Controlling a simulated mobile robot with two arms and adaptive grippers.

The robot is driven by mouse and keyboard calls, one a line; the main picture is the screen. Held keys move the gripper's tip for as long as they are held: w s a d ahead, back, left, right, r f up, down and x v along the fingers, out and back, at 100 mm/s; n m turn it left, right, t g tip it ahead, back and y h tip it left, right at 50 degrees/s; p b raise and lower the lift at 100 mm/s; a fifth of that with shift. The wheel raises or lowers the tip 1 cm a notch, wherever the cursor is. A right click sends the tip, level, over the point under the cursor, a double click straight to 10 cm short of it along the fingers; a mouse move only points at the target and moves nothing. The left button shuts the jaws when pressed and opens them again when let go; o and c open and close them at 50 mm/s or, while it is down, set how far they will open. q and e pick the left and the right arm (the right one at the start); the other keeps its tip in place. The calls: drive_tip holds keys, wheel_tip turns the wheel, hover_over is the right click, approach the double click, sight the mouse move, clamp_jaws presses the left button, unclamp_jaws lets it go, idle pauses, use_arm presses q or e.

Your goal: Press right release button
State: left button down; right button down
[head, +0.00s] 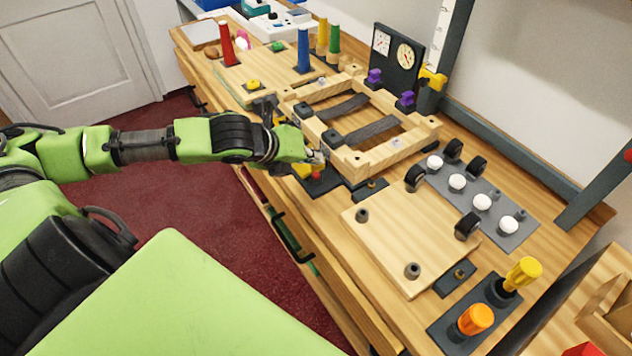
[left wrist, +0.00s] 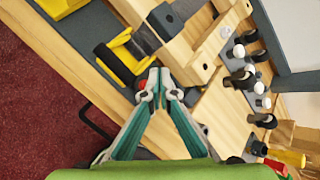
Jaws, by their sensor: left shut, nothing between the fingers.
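A small red button (head: 316,175) sits low on a dark base at the front edge of the counter, beside the wooden frame. It also shows in the left wrist view (left wrist: 141,86), partly covered by my fingers. My left gripper (head: 318,158) is shut and empty, with its fingertips close to the red button; I cannot tell whether they touch it. My right gripper is not in view.
The wooden frame (head: 416,134) with dark bars stands just beyond the left gripper. A pale board (head: 385,235), a grey plate with white knobs (head: 519,236) and two screwdriver-like handles, orange (head: 476,319) and yellow (head: 523,273), lie to the right. Coloured posts stand at the back.

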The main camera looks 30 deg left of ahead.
sight(313, 175)
use_arm(q)
drive_tip(key=shift+f, duration=0.8)
drive_tip(key=shift+f, duration=0.15)
idle(0.7)
drive_tip(key=shift+f, duration=0.25)
drive_tip(key=shift+f, duration=0.65)
idle(0.6)
idle(0.4)
drive_tip(key=shift+r+p, duration=1)
